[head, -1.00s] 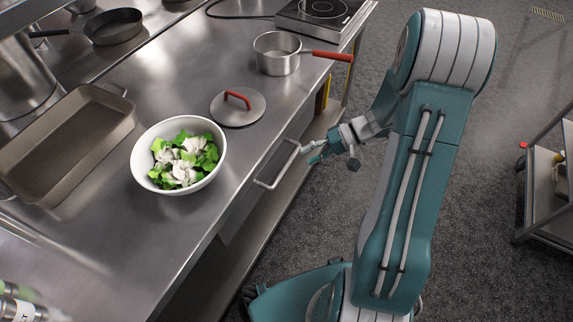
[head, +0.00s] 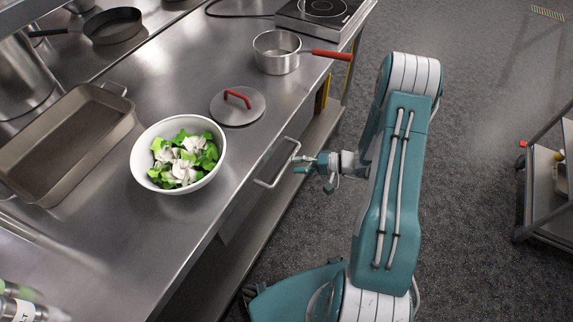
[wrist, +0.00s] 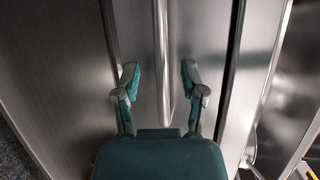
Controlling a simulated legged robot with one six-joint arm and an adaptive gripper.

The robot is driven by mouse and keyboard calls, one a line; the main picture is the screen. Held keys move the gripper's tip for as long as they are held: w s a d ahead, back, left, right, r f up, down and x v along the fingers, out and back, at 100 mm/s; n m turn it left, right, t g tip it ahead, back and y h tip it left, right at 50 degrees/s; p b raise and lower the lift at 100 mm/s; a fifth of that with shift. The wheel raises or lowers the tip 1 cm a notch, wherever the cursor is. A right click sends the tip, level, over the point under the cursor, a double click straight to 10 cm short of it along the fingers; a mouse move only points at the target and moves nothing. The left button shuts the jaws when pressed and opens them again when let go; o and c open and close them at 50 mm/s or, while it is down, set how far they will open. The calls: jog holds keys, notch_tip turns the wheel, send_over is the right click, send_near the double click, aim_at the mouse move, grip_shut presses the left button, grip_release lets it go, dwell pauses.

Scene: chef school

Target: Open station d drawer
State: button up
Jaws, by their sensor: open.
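The drawer handle (head: 278,164) is a silver bar on the front of the steel counter, below its top edge. The drawer front (wrist: 205,40) fills the middle of the wrist view and looks flush with the counter. My gripper (head: 300,165) is at the right end of the handle in the head view. In the wrist view my gripper (wrist: 160,78) is open, with one teal-padded finger on each side of the handle bar (wrist: 162,50). Neither finger visibly presses on the bar.
On the counter (head: 110,235) stand a white bowl (head: 142,170) of greens, a lid (head: 240,112), a saucepan (head: 277,62) and a baking pan (head: 60,145). A lower shelf (head: 225,275) runs beneath. Open floor (head: 470,120) lies to the right, with a cart (head: 545,190).

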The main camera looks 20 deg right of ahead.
aim_at(287, 165)
jog(key=shift+x, duration=1.8)
jog(key=shift+c, duration=0.4)
grip_shut()
jog(key=shift+s, duration=0.1)
